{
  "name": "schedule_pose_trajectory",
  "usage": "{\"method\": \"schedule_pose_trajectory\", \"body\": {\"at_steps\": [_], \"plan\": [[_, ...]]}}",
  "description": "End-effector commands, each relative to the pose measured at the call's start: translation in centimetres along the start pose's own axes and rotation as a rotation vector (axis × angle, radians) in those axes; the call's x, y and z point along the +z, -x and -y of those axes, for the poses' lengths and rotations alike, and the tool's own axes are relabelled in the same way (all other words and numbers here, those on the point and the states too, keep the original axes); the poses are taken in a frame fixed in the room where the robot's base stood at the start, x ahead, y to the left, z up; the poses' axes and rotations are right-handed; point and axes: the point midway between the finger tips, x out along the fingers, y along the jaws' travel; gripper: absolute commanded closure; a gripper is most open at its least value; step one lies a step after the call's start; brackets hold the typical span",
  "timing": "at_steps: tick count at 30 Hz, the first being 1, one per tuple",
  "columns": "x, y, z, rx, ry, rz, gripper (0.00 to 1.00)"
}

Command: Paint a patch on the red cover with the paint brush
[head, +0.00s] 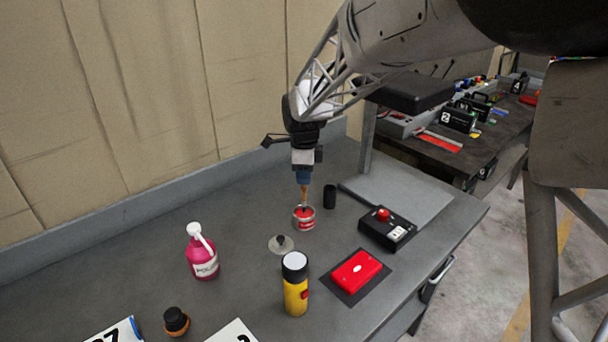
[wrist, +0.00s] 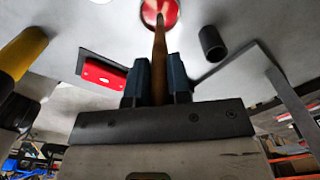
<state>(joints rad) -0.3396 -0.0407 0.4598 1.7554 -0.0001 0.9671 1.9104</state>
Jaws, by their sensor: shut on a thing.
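My gripper (head: 303,176) is shut on the brown handle of the paint brush (head: 303,194), which points down over the paint can. In the wrist view the handle (wrist: 159,62) runs between the blue fingers (wrist: 158,80) toward the can (wrist: 160,10). The brush tip is at or inside the small red-and-white paint can (head: 303,219); the bristles are hidden. The red cover (head: 357,271) lies on a dark square mat (head: 376,287) to the right and nearer the front. It also shows in the wrist view (wrist: 103,75).
A round lid (head: 282,246) lies beside the can. A yellow spray can (head: 295,290), pink polish bottle (head: 203,255), black cylinder (head: 329,197) and black box with a red button (head: 387,232) stand around. A dark knob-like item (head: 176,320) is front left.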

Motion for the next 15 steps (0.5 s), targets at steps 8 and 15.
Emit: {"method": "schedule_pose_trajectory", "body": {"at_steps": [8, 15], "plan": [[0.0, -0.16, 0.0, 0.0, 0.0, 0.0, 1.0], [0.0, -0.37, 0.0, 0.0, 0.0, 0.0, 1.0]]}}
